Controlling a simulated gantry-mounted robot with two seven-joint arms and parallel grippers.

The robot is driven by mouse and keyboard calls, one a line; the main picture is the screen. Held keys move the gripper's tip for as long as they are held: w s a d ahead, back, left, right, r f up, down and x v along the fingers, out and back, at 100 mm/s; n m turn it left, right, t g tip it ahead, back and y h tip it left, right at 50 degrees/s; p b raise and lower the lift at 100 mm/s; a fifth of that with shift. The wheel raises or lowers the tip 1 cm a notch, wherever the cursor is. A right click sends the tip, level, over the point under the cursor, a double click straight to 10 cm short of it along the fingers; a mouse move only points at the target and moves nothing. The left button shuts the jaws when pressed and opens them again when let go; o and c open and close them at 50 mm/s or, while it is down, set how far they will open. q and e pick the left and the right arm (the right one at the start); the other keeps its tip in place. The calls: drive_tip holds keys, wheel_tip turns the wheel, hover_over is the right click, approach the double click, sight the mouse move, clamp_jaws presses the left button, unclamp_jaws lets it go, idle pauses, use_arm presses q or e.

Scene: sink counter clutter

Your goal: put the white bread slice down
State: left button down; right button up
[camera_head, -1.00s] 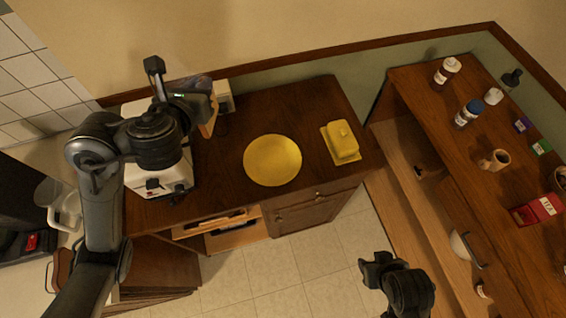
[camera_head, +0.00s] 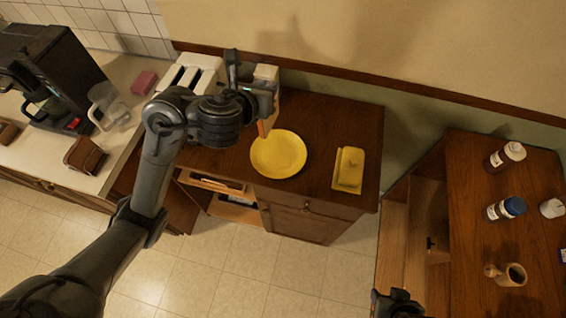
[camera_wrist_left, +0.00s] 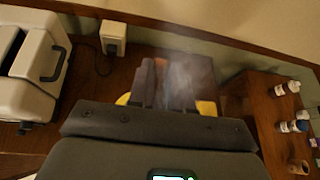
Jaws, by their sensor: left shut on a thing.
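My left gripper (camera_head: 264,104) is shut on the bread slice (camera_head: 268,119), which hangs edge-down at the upper left rim of the yellow plate (camera_head: 279,155). I cannot tell whether the slice touches the plate. In the left wrist view the slice (camera_wrist_left: 192,80) looks brownish and blurred beside the fingers, and hides most of the plate (camera_wrist_left: 122,99). The plate's visible surface is empty in the head view. My right gripper (camera_head: 396,302) is at the bottom edge, cut off, far from the plate; its jaws are unclear.
A white toaster (camera_head: 190,74) stands left of the plate, behind my left arm. A yellow butter dish (camera_head: 349,170) sits to the right on the same wooden counter (camera_head: 325,125). A coffee machine (camera_head: 48,72) is far left; bottles (camera_head: 507,208) stand on the right-hand counter.

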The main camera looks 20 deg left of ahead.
use_arm(q)
wheel_tip(320, 180, down, 4)
drive_tip(key=w+n+g+p, duration=0.1)
drive_tip(key=n+g+p, duration=0.1)
drive_tip(key=n, duration=0.1)
drive_tip(key=n+g+h+p, duration=0.1)
drive_tip(key=n+h+p, duration=0.2)
drive_tip(key=n, duration=0.7)
hover_over(263, 153)
wheel_tip(263, 153, down, 12)
use_arm(e)
wheel_tip(263, 153, up, 6)
use_arm(q)
wheel_tip(263, 153, down, 8)
drive_tip(key=b, duration=0.7)
drive_tip(key=shift+w+r, duration=0.1)
drive_tip(key=shift+r, duration=0.05)
drive_tip(key=shift+f+b, duration=0.9)
drive_tip(key=shift+f, duration=0.1)
use_arm(e)
wheel_tip(263, 153, down, 9)
drive_tip(key=a, duration=0.1)
use_arm(q)
drive_tip(key=c, duration=1.2)
unclamp_jaws()
drive_tip(key=shift+r, duration=0.1)
